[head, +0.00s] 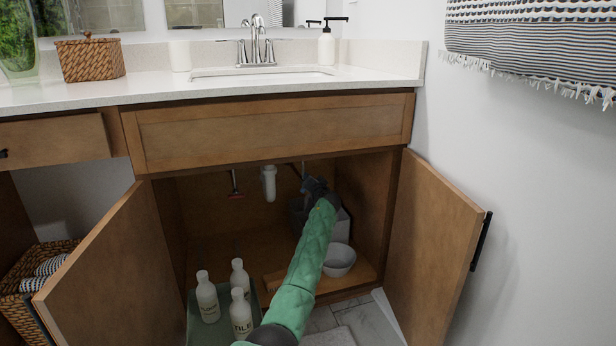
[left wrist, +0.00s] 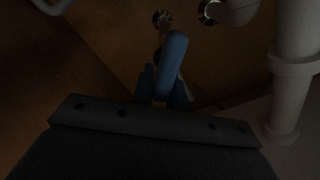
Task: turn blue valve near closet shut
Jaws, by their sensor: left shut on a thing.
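The blue valve's handle (left wrist: 172,62) shows in the left wrist view as a rounded blue lever, tilted slightly, on a metal fitting (left wrist: 162,19) at the back wall. My left gripper (left wrist: 163,97) is shut on the lower end of this handle. In the head view my left arm reaches into the open sink cabinet, and my left gripper (head: 316,186) is a dark shape below the sink that hides the blue valve. A red-handled valve (head: 236,194) hangs at the left of the white drain pipe (head: 268,184). My right gripper is not in view.
The cabinet doors stand open at left (head: 115,265) and right (head: 432,235). Several white bottles (head: 207,298) stand in a green tray at the cabinet's front left. A grey bowl (head: 340,261) and a grey bin (head: 343,228) sit close to my arm on the right.

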